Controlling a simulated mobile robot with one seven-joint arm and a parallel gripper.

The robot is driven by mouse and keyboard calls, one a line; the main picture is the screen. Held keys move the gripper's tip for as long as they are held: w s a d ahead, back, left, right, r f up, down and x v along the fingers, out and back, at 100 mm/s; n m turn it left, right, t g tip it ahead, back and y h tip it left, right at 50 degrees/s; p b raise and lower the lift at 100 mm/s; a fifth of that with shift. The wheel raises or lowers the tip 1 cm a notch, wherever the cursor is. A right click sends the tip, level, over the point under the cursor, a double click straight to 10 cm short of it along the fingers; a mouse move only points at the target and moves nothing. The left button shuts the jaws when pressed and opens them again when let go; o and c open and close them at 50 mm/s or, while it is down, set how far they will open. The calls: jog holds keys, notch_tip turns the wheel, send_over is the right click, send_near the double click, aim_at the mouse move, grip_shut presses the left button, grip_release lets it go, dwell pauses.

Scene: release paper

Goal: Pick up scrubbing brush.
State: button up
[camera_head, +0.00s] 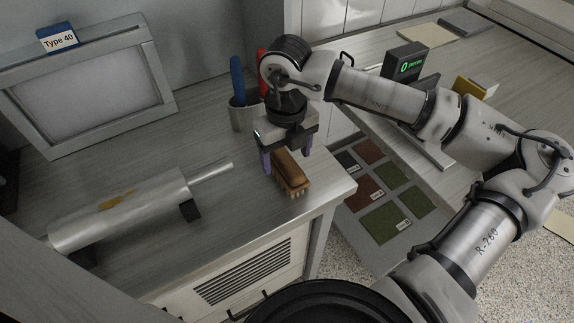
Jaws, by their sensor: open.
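The scrubbing brush (291,176) has a brown wooden back and pale bristles facing down. It lies on the grey counter near its right front corner. My gripper (287,162) points down over the far end of the brush, with its fingers apart. One purple fingertip shows left of the brush and the other to its right. The gripper is open, and the brush rests on the counter. I cannot tell whether either finger touches the brush. The gripper body hides part of the space behind the brush.
A metal cup (242,117) with blue and red handled tools stands just behind the gripper. A metal roller (119,211) lies to the left on the counter (236,207). A framed screen (90,88) labelled Type 40 stands at the back left. The counter edge is close on the right.

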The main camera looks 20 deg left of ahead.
aim_at(288, 162)
jog(key=shift+w+f+p, duration=0.15)
jog(key=shift+f+p, duration=0.4)
jog(key=shift+f, duration=0.95)
jog(key=shift+w+f+p, duration=0.15)
jog(key=shift+f+p, duration=0.4)
jog(key=shift+f, duration=0.9)
jog(key=c, duration=1.1)
notch_tip(288, 162, up, 20)
jog(key=b, duration=0.3)
